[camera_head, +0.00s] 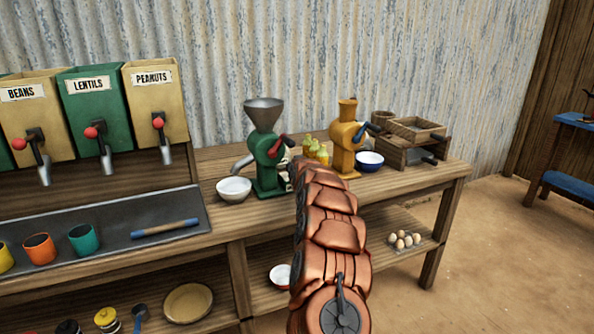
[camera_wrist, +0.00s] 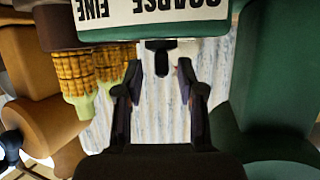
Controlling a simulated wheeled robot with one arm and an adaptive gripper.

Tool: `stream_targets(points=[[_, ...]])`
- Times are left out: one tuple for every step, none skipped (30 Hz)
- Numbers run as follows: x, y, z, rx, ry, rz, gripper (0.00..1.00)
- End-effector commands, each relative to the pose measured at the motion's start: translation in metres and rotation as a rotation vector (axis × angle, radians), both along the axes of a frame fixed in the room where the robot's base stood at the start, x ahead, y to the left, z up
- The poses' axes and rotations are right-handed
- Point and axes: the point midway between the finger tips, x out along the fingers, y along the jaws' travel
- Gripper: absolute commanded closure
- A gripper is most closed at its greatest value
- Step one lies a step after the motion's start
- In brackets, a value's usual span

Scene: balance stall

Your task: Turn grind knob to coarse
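The green grinder (camera_head: 264,165) with a grey hopper stands on the wooden counter in the head view. Its green body (camera_wrist: 275,75) fills the right of the wrist view. A white label (camera_wrist: 150,27) reading COARSE and FINE upside down is at the top of the wrist view. A small dark knob (camera_wrist: 161,56) projects below the label. My gripper (camera_wrist: 159,72) is open, its two dark fingers apart on either side of the knob, with gaps showing. Contact is not visible. In the head view my copper arm hides the gripper and most of the label.
A white bowl (camera_head: 234,189) sits left of the green grinder. The counter's front right (camera_head: 425,180) is clear.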

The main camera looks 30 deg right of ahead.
Motion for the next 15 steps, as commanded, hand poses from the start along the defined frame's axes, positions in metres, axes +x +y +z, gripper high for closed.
stream_targets(points=[[-0.002,0.003,0.002,0.001,-0.001,0.003,0.61],[-0.003,0.003,0.003,0.001,-0.002,0.001,0.61],[-0.005,0.004,0.003,0.002,-0.001,0.002,0.61],[-0.006,0.005,0.003,0.002,0.000,0.002,0.61],[-0.008,0.006,0.003,0.003,0.000,0.003,0.61],[-0.009,0.007,0.003,0.003,0.001,0.004,0.61],[-0.011,0.007,0.003,0.004,0.002,0.004,0.61],[-0.012,0.008,0.003,0.004,0.002,0.005,0.61],[-0.014,0.010,0.003,0.006,0.001,0.008,0.61],[-0.014,0.011,0.006,0.004,-0.002,0.008,0.61],[-0.015,0.010,0.008,0.004,-0.005,0.006,0.61],[-0.015,0.012,0.011,0.002,-0.006,0.008,0.61],[-0.016,0.012,0.012,0.002,-0.008,0.008,0.61],[-0.017,0.012,0.014,0.002,-0.009,0.007,0.61],[-0.018,0.012,0.015,0.001,-0.010,0.007,0.61]])
